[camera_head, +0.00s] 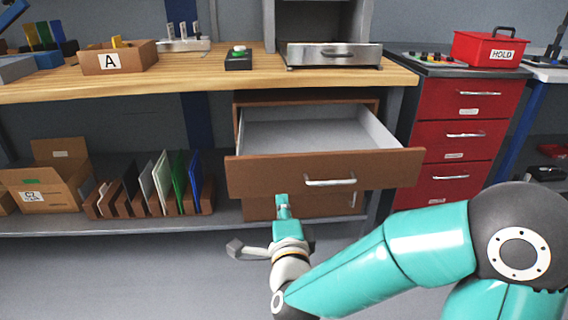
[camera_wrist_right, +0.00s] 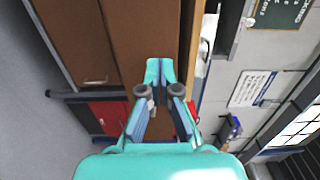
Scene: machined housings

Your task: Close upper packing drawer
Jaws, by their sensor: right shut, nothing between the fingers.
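The upper packing drawer (camera_head: 325,172) is pulled out of the brown cabinet under the wooden bench. It has a brown front, a silver bar handle (camera_head: 330,182) and an empty-looking grey inside. The lower drawer (camera_head: 272,207) sits below it, partly hidden. My right gripper (camera_head: 283,203) is shut and empty, in front of the drawers near the lower edge of the upper front, left of the handle. In the right wrist view its fingertips (camera_wrist_right: 157,68) point at the brown upper drawer front (camera_wrist_right: 145,30); I cannot tell whether they touch. My left gripper is out of view.
A red drawer cabinet (camera_head: 468,135) stands right of the open drawer, with a red HOLD box (camera_head: 490,47) on top. Left on the low shelf are upright panels in a rack (camera_head: 150,190) and a cardboard box (camera_head: 50,178). The floor in front is clear.

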